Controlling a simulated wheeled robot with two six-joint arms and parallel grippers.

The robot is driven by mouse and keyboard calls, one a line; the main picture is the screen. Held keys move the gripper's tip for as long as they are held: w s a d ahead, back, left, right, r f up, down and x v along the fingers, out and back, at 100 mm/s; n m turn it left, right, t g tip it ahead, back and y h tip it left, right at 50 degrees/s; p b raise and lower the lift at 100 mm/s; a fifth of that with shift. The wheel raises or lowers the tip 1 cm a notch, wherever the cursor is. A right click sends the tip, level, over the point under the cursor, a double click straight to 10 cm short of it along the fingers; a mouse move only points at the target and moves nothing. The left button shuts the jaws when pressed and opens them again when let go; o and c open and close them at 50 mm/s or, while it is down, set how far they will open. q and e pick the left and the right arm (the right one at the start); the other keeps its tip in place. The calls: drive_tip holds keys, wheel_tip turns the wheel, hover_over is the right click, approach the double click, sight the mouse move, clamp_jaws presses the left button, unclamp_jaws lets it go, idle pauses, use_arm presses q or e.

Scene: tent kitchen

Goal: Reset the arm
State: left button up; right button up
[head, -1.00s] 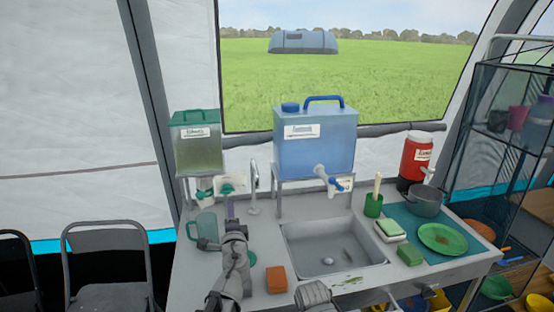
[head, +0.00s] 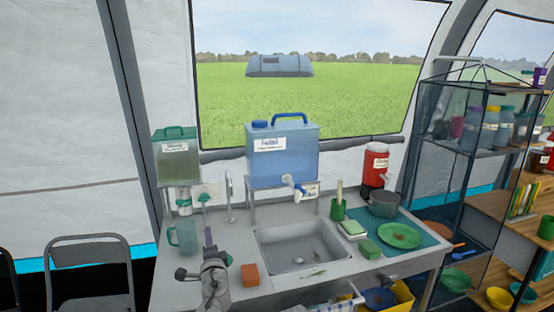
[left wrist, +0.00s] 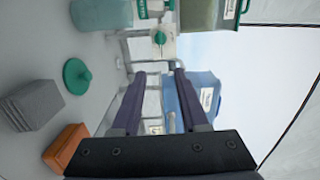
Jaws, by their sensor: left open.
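My left arm comes in at the bottom of the head view, and its gripper (head: 208,240) is above the left part of the counter. It is between the teal mug (head: 184,238) and the orange sponge block (head: 250,275). In the left wrist view the two dark fingers (left wrist: 160,75) stand apart with nothing between them. The blue water container (left wrist: 205,92) shows behind them. My right gripper is not in view.
The sink (head: 300,248) is right of my left gripper, with a tap (head: 230,195) behind. A green dispenser (head: 176,160) stands at the back. A green plate (head: 400,236) and pot (head: 384,204) are at the right. A grey block (left wrist: 32,103) and green lid (left wrist: 76,76) lie near the gripper.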

use_arm(q)
drive_tip(key=s+d+f+n+g+p, duration=0.3)
drive_tip(key=s+f+n+g+p, duration=0.2)
drive_tip(key=s+f+n+g, duration=0.6)
drive_tip(key=s+d+f+g+h+p, duration=0.1)
drive_tip(key=s+d+g+h, duration=0.1)
drive_tip(key=s+d, duration=0.3)
drive_tip(key=s+d+f+g+h+p, duration=0.1)
drive_tip(key=s+d+g, duration=0.3)
drive_tip(key=s, duration=0.8)
drive_tip(key=shift+d+f+h, duration=0.5)
drive_tip(key=shift+d+f, duration=0.25)
drive_tip(key=shift+d, duration=0.25)
